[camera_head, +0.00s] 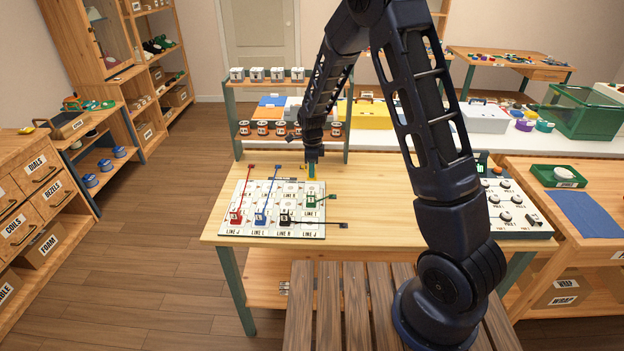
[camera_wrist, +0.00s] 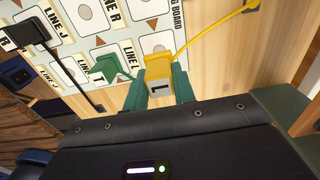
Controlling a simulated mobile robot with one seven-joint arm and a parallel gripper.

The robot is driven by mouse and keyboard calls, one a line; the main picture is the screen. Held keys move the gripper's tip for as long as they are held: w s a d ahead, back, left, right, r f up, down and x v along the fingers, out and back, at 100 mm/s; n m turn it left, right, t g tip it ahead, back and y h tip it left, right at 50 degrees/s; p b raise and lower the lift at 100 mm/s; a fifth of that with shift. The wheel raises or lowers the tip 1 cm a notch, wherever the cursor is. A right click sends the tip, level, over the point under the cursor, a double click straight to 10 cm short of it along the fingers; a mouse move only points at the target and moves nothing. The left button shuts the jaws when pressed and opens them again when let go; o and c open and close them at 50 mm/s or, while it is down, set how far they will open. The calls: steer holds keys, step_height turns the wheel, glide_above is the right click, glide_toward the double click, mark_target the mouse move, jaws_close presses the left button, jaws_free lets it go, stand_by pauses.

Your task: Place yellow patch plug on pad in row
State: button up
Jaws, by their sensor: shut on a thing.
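The yellow patch plug (camera_wrist: 158,72) is between the green fingers of my gripper (camera_wrist: 160,88) in the wrist view, with a dark "1" on its face. Its yellow cord (camera_wrist: 210,30) runs up and right to a yellow end on bare wood. The head view shows my gripper (camera_head: 311,172) pointing down over the far right part of the white board (camera_head: 248,187). A white pad (camera_wrist: 158,42) shows just beyond the plug. The green plug (camera_wrist: 108,68) stands close left of it, by the LINE L label. Whether the yellow plug touches the board is hidden.
The board also carries a red plug (camera_head: 236,215), a blue plug (camera_head: 261,217) and a black plug (camera_head: 285,216), with cords across it. A rack (camera_head: 290,108) stands behind the table. Another panel (camera_head: 515,212) is right of my arm. Bare table lies left of that panel.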

steer(key=shift+f, duration=2.4)
steer(key=o, duration=1)
steer(key=shift+f, duration=0.1)
step_height(320, 180, up, 12)
steer(key=shift+d+r, duration=0.1)
steer(key=shift+r, duration=0.1)
